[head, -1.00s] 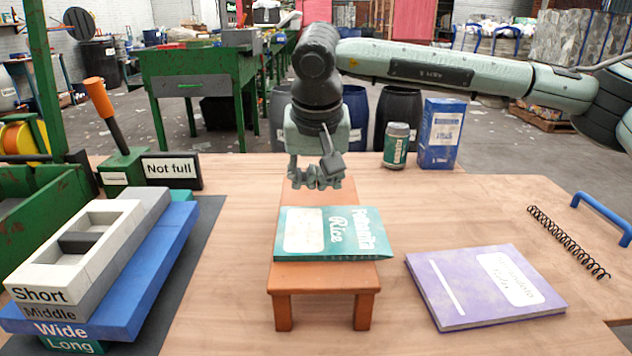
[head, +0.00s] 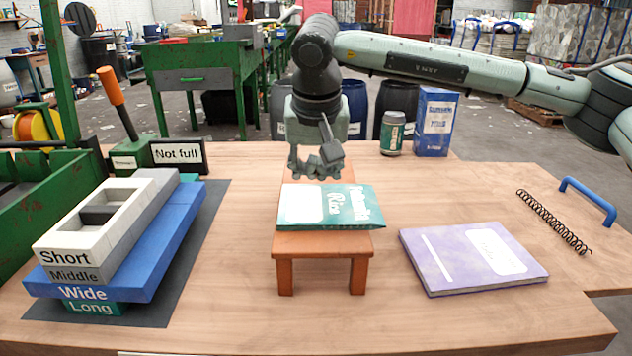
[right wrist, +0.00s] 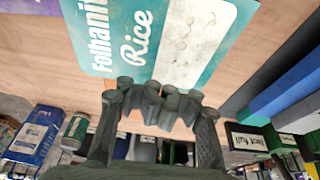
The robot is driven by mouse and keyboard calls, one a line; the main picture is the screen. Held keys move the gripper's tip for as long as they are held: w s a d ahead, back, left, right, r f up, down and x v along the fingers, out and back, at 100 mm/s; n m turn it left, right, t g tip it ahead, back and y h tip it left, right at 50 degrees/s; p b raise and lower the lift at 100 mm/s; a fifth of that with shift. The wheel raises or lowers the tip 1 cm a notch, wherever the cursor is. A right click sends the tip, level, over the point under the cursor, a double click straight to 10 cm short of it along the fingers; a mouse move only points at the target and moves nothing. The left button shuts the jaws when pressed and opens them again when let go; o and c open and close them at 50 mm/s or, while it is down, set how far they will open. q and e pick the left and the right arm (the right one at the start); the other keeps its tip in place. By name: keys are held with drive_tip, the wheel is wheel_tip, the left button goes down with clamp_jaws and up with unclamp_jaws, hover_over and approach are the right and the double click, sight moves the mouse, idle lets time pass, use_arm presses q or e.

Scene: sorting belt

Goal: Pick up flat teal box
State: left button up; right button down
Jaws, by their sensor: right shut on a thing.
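The flat teal box (head: 345,208), with "Rice" lettering and a white label, is at the orange stand (head: 322,246). It appears over the stand's top, and I cannot tell whether it still touches the stand. My right gripper (head: 317,172) is at the box's far edge, pointing down, shut on the box. In the right wrist view the fingertips (right wrist: 158,95) meet at the edge of the teal box (right wrist: 195,35), whose large face fills the upper middle. The exact contact is partly hidden by the fingers. My left gripper is out of view.
A purple book (head: 475,258) lies to the right, with a black spring (head: 553,222) beyond it. A green can (head: 393,133) and a blue carton (head: 436,122) stand behind. Labelled stacked blocks (head: 130,235) are at left. The table between stand and book is bare.

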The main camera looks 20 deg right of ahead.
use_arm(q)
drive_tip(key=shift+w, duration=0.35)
use_arm(e)
drive_tip(key=shift+r, duration=0.1)
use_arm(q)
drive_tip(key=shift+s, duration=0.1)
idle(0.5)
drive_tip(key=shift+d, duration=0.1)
